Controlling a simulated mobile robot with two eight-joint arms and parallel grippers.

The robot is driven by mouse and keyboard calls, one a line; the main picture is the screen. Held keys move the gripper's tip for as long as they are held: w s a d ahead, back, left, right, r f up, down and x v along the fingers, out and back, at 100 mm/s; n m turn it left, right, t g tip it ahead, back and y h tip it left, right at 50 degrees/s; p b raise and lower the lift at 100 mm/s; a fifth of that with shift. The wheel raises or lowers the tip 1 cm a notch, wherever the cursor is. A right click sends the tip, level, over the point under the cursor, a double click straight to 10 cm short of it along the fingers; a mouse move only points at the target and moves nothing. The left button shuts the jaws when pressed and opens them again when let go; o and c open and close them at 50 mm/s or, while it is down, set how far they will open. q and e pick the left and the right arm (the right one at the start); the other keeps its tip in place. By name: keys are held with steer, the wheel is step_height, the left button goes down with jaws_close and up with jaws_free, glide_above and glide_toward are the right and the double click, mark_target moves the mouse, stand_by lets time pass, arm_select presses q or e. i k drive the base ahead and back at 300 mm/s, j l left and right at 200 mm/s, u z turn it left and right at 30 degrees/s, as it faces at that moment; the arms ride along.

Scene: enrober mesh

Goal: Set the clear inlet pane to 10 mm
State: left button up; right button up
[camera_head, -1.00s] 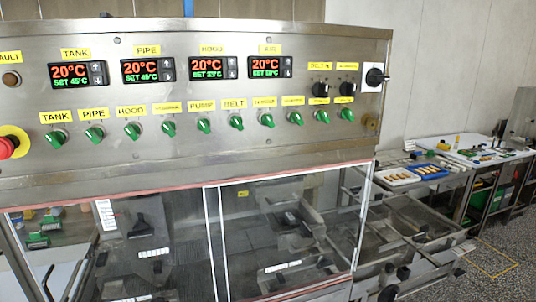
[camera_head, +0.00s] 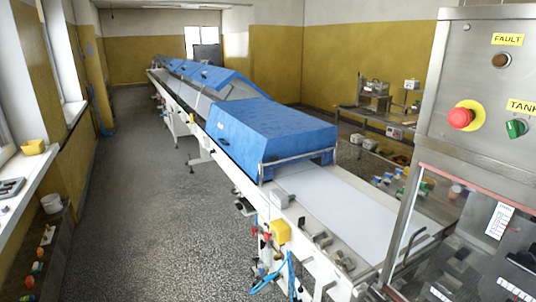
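The enrober (camera_head: 455,95) stands at the right edge, with its steel panel carrying a red emergency stop (camera_head: 461,117) on a yellow surround and a green TANK knob (camera_head: 516,129). Below the panel is a clear pane (camera_head: 470,215) in a thin frame, with dark parts and white labels behind it. I cannot tell from this view whether this is the inlet pane, and no millimetre scale can be read. Neither of my grippers is in view.
A long conveyor with a white belt (camera_head: 345,205) and blue covers (camera_head: 265,135) runs from the enrober to the far wall. A yellow box (camera_head: 280,232) sits on its near side. The speckled floor (camera_head: 150,210) on the left is clear. A window sill (camera_head: 25,180) lines the left wall.

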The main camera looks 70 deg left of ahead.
mark_target(274, 159)
steer(key=u, duration=2)
steer(key=z, duration=0.65)
steer(key=i+j+z, duration=0.15)
steer(key=z, duration=0.2)
steer(key=j+z, duration=0.3)
steer(key=i+j+z, duration=0.1)
steer(key=j+z, duration=0.7)
steer(key=j, duration=1.25)
steer(key=k+j+z, duration=0.15)
steer(key=j, duration=0.4)
steer(key=i, duration=0.05)
